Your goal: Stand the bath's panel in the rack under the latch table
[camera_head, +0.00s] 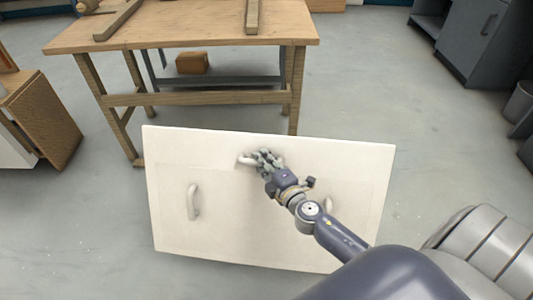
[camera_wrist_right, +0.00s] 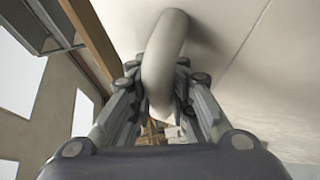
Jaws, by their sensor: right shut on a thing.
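The bath's panel (camera_head: 230,240) is a large cream-white board with several handles, held upright and slightly tilted in front of the wooden table. My right gripper (camera_head: 262,160) is shut on the panel's top middle handle (camera_head: 245,159). In the right wrist view the pale curved handle (camera_wrist_right: 165,60) sits between my right fingers (camera_wrist_right: 160,105), and the panel face (camera_wrist_right: 250,70) fills the upper right. The latch table (camera_head: 180,33) stands behind the panel. A grey rack (camera_head: 225,80) shows under it, partly hidden by the table's rail. My left gripper is not in view.
A brown block (camera_head: 192,62) sits under the table. A wooden cabinet (camera_head: 45,120) stands at the left. A grey cabinet (camera_head: 475,40) and a bin (camera_head: 518,102) stand at the right. Grey floor (camera_head: 370,90) is clear right of the table.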

